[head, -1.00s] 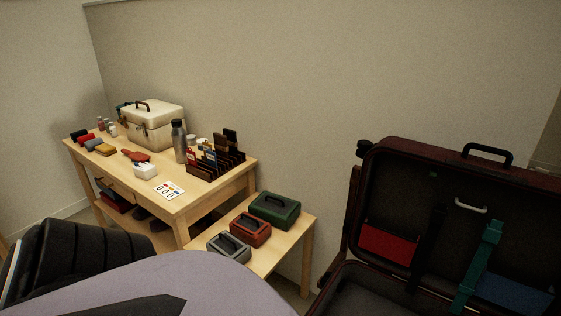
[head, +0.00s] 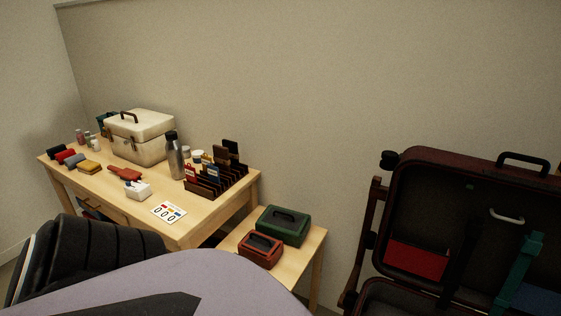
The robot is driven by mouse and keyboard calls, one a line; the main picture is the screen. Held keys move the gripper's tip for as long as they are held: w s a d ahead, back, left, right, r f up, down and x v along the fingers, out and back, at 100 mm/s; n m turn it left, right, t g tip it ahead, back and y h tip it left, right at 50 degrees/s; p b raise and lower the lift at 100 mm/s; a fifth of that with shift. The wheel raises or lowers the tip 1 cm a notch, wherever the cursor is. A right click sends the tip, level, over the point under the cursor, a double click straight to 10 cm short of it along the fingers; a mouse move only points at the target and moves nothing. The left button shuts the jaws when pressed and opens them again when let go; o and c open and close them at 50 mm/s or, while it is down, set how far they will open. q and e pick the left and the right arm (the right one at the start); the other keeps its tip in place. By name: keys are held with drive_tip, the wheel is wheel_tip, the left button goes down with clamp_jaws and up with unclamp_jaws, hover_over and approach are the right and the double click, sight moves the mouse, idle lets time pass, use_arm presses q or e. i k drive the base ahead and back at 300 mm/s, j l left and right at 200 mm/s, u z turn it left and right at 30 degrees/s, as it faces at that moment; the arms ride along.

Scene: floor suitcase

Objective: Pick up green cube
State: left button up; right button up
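No plain green cube shows clearly in the head view. The clearest green thing is a dark green box (head: 283,226) with a black handle on its lid, upright on the low side table at the lower middle. A small red box (head: 261,250) with a handle stands just in front of it. Neither of my grippers shows. My own dark and lilac body parts cover the lower left and hide the near part of the low table.
The wooden desk (head: 207,212) on the left holds a cream case (head: 140,138), a steel bottle (head: 174,158), a dark slotted rack (head: 218,182), a card (head: 168,212) and small items. An open dark suitcase (head: 455,185) stands at the right. A wall closes the back.

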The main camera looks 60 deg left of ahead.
sight(290, 227)
drive_tip(key=k+j, duration=0.1)
drive_tip(key=j, duration=0.3)
drive_tip(key=k+j, duration=0.1)
drive_tip(key=j, duration=0.3)
drive_tip(key=k+j, duration=0.15)
drive_tip(key=j, duration=0.2)
drive_tip(key=k+j, duration=0.1)
drive_tip(key=j, duration=0.3)
drive_tip(key=i+j, duration=0.15)
drive_tip(key=j, duration=0.2)
drive_tip(key=i+j, duration=0.2)
drive_tip(key=j, duration=0.15)
drive_tip(key=z, duration=0.05)
